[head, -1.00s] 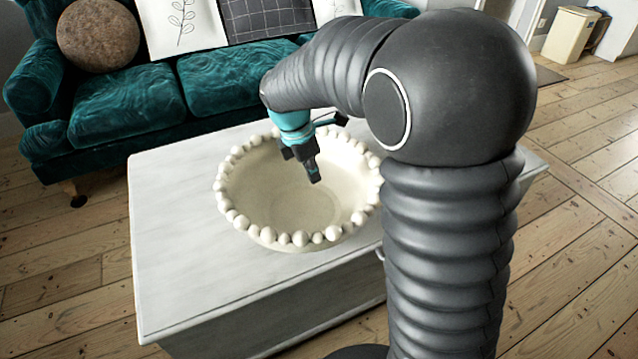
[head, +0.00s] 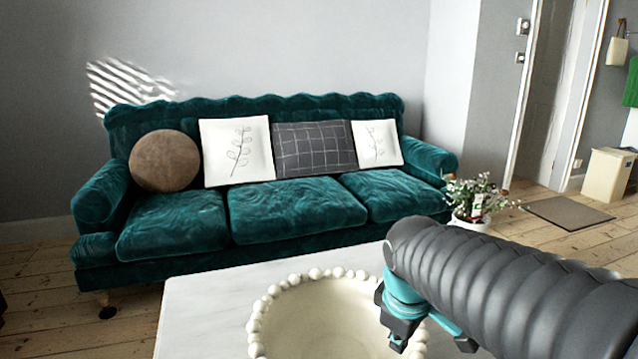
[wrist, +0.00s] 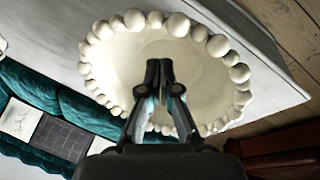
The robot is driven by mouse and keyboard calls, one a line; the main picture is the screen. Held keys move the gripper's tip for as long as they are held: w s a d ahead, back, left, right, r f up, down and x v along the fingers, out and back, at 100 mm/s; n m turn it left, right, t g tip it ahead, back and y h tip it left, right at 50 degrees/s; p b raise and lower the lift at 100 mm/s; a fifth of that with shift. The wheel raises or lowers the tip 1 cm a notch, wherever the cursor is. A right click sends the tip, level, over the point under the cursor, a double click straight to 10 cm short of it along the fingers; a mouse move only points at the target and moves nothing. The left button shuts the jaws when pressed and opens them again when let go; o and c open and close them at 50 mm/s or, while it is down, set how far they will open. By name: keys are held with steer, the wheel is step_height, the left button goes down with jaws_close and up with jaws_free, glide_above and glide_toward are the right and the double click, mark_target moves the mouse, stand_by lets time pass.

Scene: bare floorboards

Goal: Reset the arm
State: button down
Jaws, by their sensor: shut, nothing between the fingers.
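My gripper (wrist: 160,88) is shut and empty in the wrist view. It points at a cream bowl with a rim of round beads (wrist: 205,60), and it looks to be above the bowl; the exact height is hard to tell. In the head view my gripper (head: 398,340) shows at the right side of the bowl (head: 300,325), partly cut by the lower edge. My grey arm crosses the lower right and hides part of the bowl's right side.
The bowl stands on a white table (head: 200,300). Behind it is a teal sofa (head: 290,210) with several cushions. A potted plant (head: 475,203) stands right of the sofa. A doormat (head: 568,212) and a cream bin (head: 606,175) are at the far right.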

steer(key=s+d+m+t, duration=0.2)
steer(key=s+m, duration=0.7)
steer(key=s, duration=0.2)
steer(key=shift+s+d+f+m+t+y, duration=0.2)
steer(key=shift+d+m+t+y, duration=0.1)
steer(key=shift+m+y, duration=0.1)
